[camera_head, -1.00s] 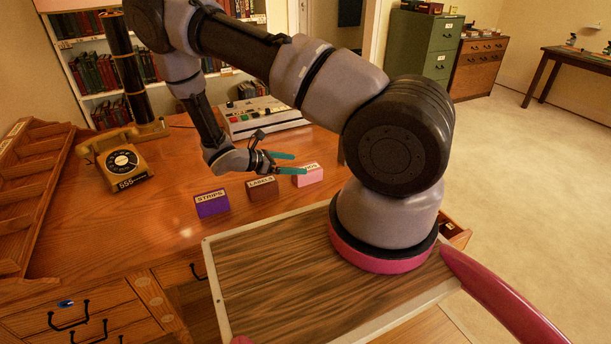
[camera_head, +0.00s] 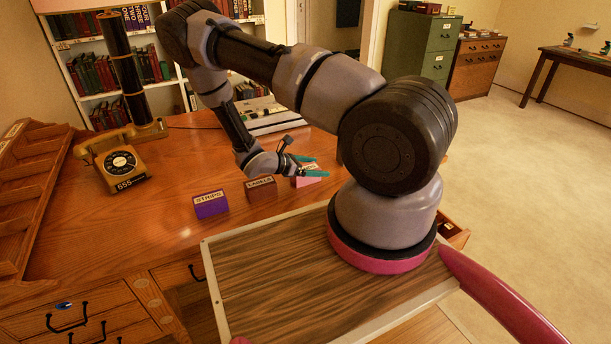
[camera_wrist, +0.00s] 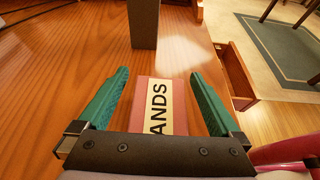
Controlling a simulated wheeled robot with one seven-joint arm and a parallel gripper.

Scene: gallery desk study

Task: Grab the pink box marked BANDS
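The pink box marked BANDS (camera_head: 308,180) stands on the desk, at the right end of a row of three small boxes. In the wrist view the pink box (camera_wrist: 146,92) lies between my two green fingers, with part of its label reading "ANDS". My gripper (camera_head: 306,168) is open, its fingers on either side of the box with a gap on each side. It also shows in the wrist view (camera_wrist: 160,88). The near part of the box is hidden behind the gripper's body.
A brown LABELS box (camera_head: 261,190) and a purple STRIPS box (camera_head: 211,204) stand left of the pink box. A yellow telephone (camera_head: 113,162) stands farther left. A pale machine (camera_head: 268,118) sits behind. An open drawer (camera_wrist: 236,76) juts out at the right.

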